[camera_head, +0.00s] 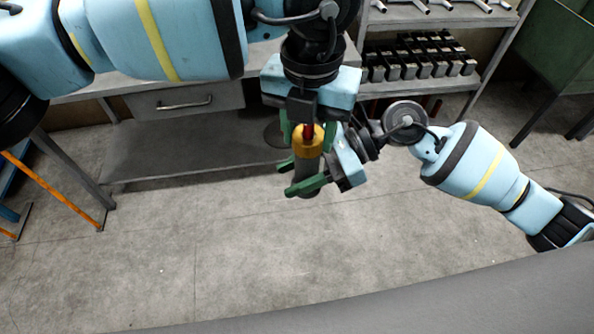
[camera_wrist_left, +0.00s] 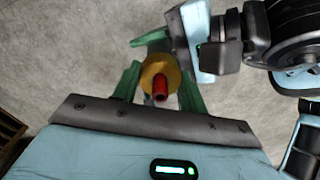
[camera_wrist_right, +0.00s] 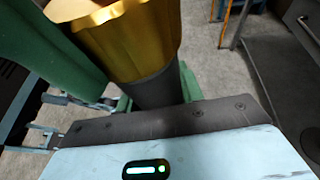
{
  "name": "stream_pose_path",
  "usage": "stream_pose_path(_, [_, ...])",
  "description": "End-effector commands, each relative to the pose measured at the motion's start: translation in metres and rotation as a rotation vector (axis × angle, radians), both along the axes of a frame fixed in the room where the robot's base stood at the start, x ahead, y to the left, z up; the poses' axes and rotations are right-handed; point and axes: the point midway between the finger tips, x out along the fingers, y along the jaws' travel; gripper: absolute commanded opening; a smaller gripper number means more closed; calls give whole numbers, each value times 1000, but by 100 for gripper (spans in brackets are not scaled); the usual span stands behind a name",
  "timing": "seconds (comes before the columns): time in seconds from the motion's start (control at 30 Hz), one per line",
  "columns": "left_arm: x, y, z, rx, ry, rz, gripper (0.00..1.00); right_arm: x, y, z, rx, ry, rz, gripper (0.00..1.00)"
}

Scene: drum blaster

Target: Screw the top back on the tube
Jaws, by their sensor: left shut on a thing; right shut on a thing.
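The top (camera_head: 309,146) is a gold, ribbed cap with a red tip. It sits upright over the end of the dark grey tube (camera_head: 305,178), and no gap shows between them in the right wrist view, where the top (camera_wrist_right: 130,42) and tube (camera_wrist_right: 157,88) are close. My left gripper (camera_head: 308,132) points down from above, its green fingers shut on the top; the left wrist view looks down on the top (camera_wrist_left: 170,70) and its red tip (camera_wrist_left: 160,88). My right gripper (camera_head: 288,177) comes from the right, shut on the tube below. Fingers hide part of both.
A grey workbench with a drawer (camera_head: 185,101) and lower shelf (camera_head: 190,158) stands behind. A rack at the back right holds several dark boxes (camera_head: 418,58). An orange-legged stand (camera_head: 60,190) is at the left. The floor below the tube is clear.

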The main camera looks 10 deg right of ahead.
Motion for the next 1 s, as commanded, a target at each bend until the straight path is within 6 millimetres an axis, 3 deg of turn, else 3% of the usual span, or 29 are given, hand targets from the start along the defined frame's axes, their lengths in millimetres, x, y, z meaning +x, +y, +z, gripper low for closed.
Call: stream_pose_path(1.0, [0,1,-1,-2,-4,-1607,15,0,0,2,3,-4,1,0])
